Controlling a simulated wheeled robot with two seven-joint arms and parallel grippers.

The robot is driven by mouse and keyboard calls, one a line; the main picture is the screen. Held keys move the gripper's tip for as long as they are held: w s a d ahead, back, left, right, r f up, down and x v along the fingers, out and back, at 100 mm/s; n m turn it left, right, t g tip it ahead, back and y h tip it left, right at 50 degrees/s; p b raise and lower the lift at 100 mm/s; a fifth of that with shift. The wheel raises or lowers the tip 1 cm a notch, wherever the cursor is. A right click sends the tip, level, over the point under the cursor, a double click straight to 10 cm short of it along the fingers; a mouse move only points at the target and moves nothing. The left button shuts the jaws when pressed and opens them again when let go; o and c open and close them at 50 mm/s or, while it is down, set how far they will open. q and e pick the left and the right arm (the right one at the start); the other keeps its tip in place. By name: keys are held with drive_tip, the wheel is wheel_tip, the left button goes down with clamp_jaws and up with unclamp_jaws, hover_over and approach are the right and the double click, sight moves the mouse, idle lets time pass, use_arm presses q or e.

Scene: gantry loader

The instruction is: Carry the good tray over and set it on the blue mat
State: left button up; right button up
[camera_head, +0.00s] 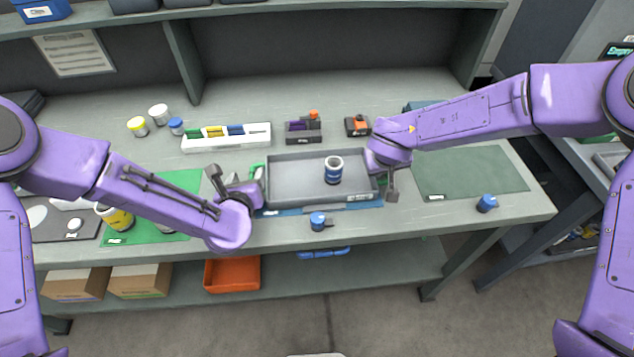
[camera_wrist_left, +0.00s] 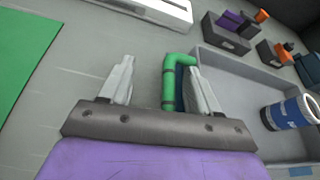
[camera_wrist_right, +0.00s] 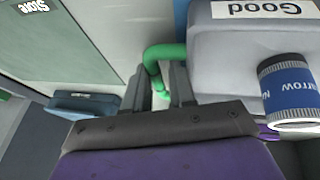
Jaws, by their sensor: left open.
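The grey tray (camera_head: 290,182) sits in the middle of the bench, over the blue mat (camera_head: 345,207), which shows as a strip along its front. A blue-and-white can (camera_head: 333,170) stands upright in it. Its label reads "Good" in the right wrist view (camera_wrist_right: 225,50). Whether the tray's bottom touches the mat is hidden. My left gripper (camera_head: 258,188) is open, its fingers either side of the left green handle (camera_wrist_left: 170,85) with a gap. My right gripper (camera_wrist_right: 160,85) has its fingers close around the other green handle (camera_wrist_right: 152,62) and looks shut on it.
A green mat (camera_head: 180,180) with cans lies left; a grey-green mat (camera_head: 470,170) marked "Store" lies right, bare. A white rack (camera_head: 227,139) and small dark holders (camera_head: 303,130) stand behind the tray. Blue items (camera_head: 318,221) (camera_head: 487,203) sit near the front edge.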

use_arm(q)
drive_tip(key=v, duration=0.6)
drive_tip(key=shift+d, duration=0.2)
use_arm(e)
drive_tip(key=shift+a, duration=0.4)
use_arm(q)
drive_tip(key=shift+s+a+r, duration=0.1)
drive_tip(key=shift+s+r, duration=0.05)
drive_tip(key=shift+s, duration=0.15)
use_arm(e)
drive_tip(key=shift+w, duration=0.1)
use_arm(q)
drive_tip(key=shift+s, duration=0.2)
use_arm(e)
drive_tip(key=shift+f, duration=0.1)
use_arm(q)
drive_tip(key=shift+s+r, duration=0.1)
drive_tip(key=shift+s, duration=0.05)
use_arm(e)
drive_tip(key=shift+d, duration=0.1)
drive_tip(key=shift+c, duration=1)
drive_tip(key=o, duration=0.4)
drive_tip(key=shift+o, duration=1)
drive_tip(key=shift+s+f, duration=0.1)
drive_tip(key=shift+s, duration=0.1)
drive_tip(key=shift+c, duration=0.4)
